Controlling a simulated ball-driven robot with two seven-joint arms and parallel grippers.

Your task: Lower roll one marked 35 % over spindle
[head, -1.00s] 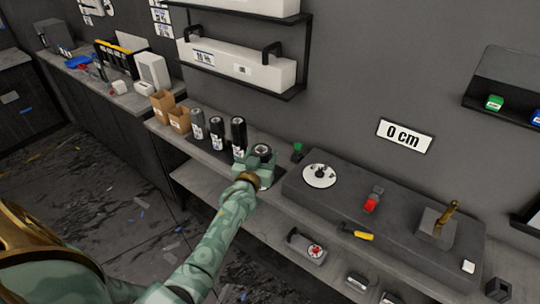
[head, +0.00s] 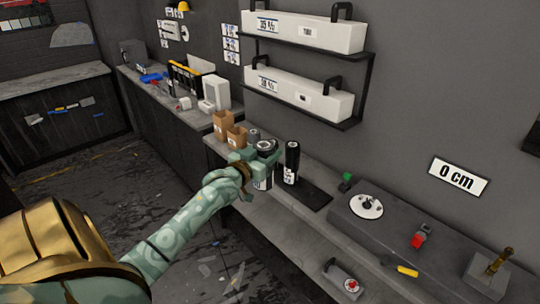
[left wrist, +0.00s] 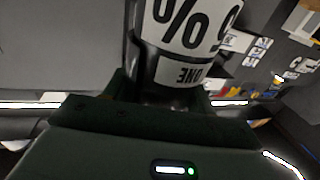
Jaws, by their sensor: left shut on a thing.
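My left gripper (head: 258,160) is shut around a dark roll with a white label (head: 264,182), held upright at the shelf with the rolls. In the left wrist view the held roll (left wrist: 178,74) fills the top middle. Its label shows "%" and "ONE" upside down; the number is cut off. A black roll (head: 291,162) stands to its right, and a grey-topped roll (head: 254,134) shows partly behind it. A white disc (head: 366,206) with a dark middle lies on the grey block at right; I cannot tell if it is the spindle. My right gripper is out of view.
A dark mat (head: 315,196) has a bare stretch right of the black roll. Cardboard boxes (head: 236,137) stand at left. A green-topped item (head: 347,178), a red item (head: 418,240) and a yellow-handled tool (head: 407,271) are near the grey block (head: 390,222).

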